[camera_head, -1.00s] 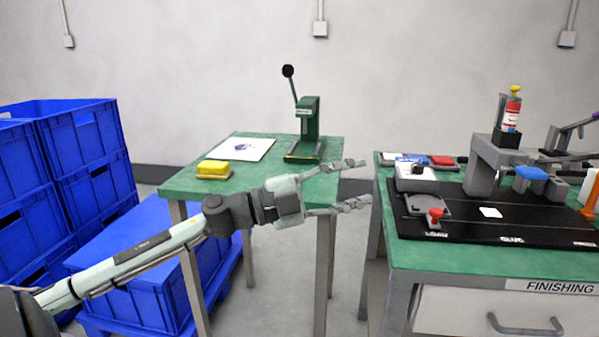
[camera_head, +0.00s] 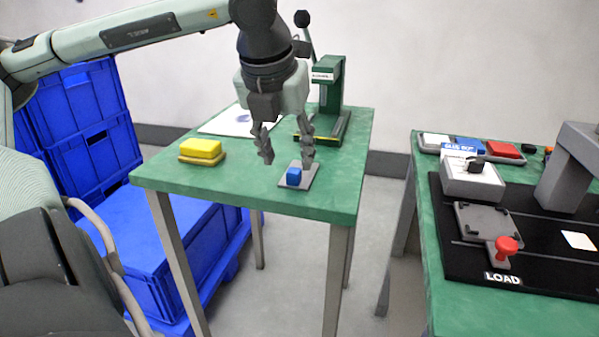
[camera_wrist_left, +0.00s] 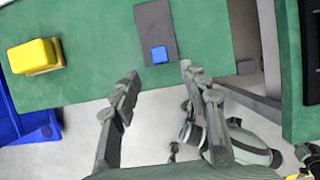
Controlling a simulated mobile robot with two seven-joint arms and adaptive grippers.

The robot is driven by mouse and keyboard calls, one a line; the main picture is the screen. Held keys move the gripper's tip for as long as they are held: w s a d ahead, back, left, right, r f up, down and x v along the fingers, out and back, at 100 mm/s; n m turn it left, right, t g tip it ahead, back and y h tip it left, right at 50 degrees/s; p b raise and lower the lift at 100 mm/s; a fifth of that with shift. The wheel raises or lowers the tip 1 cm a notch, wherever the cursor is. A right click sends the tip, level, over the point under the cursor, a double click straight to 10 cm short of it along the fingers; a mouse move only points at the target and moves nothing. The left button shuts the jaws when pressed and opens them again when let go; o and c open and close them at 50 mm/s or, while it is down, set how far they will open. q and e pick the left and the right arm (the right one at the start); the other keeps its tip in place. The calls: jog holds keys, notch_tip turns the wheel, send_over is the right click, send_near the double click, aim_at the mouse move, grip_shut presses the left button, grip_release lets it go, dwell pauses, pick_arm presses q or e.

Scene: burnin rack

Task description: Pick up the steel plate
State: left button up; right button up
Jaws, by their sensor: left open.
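A flat grey plate, which looks like the steel plate (camera_head: 308,181), lies on the near right part of the green table (camera_head: 240,190). A small blue block (camera_head: 293,177) sits on it. The left wrist view also shows the plate (camera_wrist_left: 154,22) and the blue block (camera_wrist_left: 159,54) at top middle, beyond the fingertips. My left gripper (camera_head: 286,155) points down over the table beside and above the plate, open and empty. One finger overlaps the plate's far edge in the head view; I cannot tell if it touches.
A yellow block (camera_head: 200,149) lies on the table's left, with a white sheet (camera_head: 228,121) and a green press (camera_head: 331,95) behind. Blue crates (camera_head: 175,255) stand at left. A second table (camera_head: 480,310) with a black fixture board stands right, across a gap.

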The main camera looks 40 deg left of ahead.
aim_at(292, 173)
pick_arm(q)
jog(key=x, duration=0.5)
jog(key=shift+w+f, duration=0.1)
jog(key=shift+f, duration=0.05)
jog(key=shift+c, duration=0.3)
jog(key=c, duration=0.7)
grip_shut()
pick_arm(e)
jog(key=shift+w+a+f, duration=0.1)
jog(key=shift+w+f, duration=0.1)
jog(key=shift+f, duration=0.25)
